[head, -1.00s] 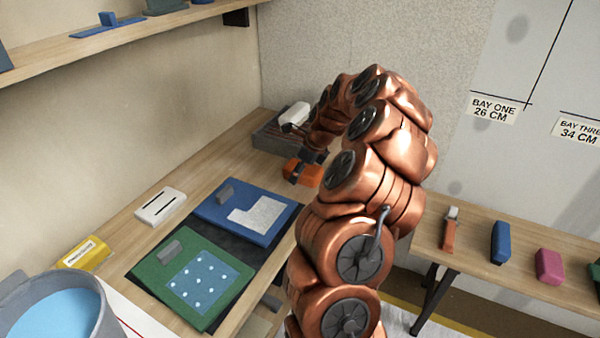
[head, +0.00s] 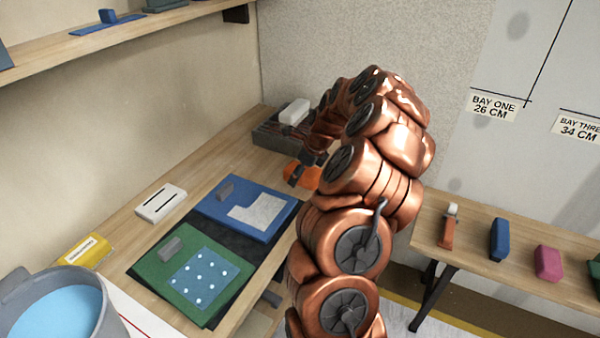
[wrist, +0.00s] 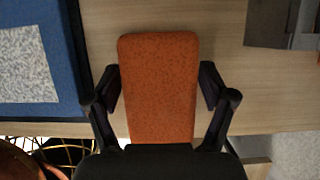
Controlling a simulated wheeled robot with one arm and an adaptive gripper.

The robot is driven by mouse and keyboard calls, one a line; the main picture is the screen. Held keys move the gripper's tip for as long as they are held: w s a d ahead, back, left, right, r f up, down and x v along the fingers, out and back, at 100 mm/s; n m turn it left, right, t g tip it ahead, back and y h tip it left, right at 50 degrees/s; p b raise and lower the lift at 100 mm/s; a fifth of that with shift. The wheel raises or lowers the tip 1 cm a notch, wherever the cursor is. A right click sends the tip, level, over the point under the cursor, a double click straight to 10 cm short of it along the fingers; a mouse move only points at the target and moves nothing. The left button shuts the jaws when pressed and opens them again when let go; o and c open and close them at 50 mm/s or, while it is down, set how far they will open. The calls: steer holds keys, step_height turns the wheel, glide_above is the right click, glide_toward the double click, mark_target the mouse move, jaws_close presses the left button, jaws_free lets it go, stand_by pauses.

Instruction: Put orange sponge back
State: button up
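The orange sponge (wrist: 158,85) is a long block with rounded corners, seen lengthwise between my fingers in the wrist view. My gripper (wrist: 160,88) has one finger along each long side of it and appears shut on it. The sponge's near end runs to the palm. In the head view the sponge (head: 309,176) shows as a small orange patch at the gripper, by the bench's right edge; my arm hides part of it. In the wrist view, wood bench top lies beyond and beside the sponge.
A dark grey tray (head: 268,137) with a white block (head: 295,112) stands at the bench's back corner. Blue (head: 218,208) and green (head: 160,272) boards lie nearer. A bucket (head: 85,310) stands front left. A right-hand bench holds a blue block (head: 499,240) and pink block (head: 548,263).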

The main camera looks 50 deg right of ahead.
mark_target(309, 171)
steer(key=shift+o, duration=0.5)
steer(key=shift+w+r, duration=0.1)
steer(key=shift+r, duration=0.05)
steer(key=shift+r, duration=0.1)
steer(key=shift+d+r, duration=0.1)
steer(key=shift+r, duration=0.25)
steer(key=b+v, duration=0.1)
steer(key=v, duration=0.6)
steer(key=shift+s+r, duration=0.1)
steer(key=shift+s, duration=0.15)
steer(key=s+a+r+n+g+y, duration=0.1)
steer(key=s+a+r+n, duration=0.15)
steer(key=a+n, duration=0.85)
steer(key=s+a+r+n+g, duration=0.1)
steer(key=a+r+n+g, duration=0.3)
steer(key=a, duration=1.2)
steer(key=s+a+f+n, duration=0.1)
steer(key=s+a+n, duration=0.2)
steer(key=s+n, duration=0.3)
steer(key=s+a+f+n+g+h, duration=0.1)
steer(key=s+a+n, duration=0.3)
steer(key=s, duration=0.6)
steer(key=s+a+f+n+h, duration=0.1)
steer(key=s+a+f+n, duration=0.1)
steer(key=s+a+n, duration=0.2)
steer(key=s+n, duration=0.3)
steer(key=s, duration=0.1)
steer(key=shift+a+f+n, duration=0.15)
steer(key=shift+f+n, duration=0.15)
steer(key=shift+f, duration=0.05)
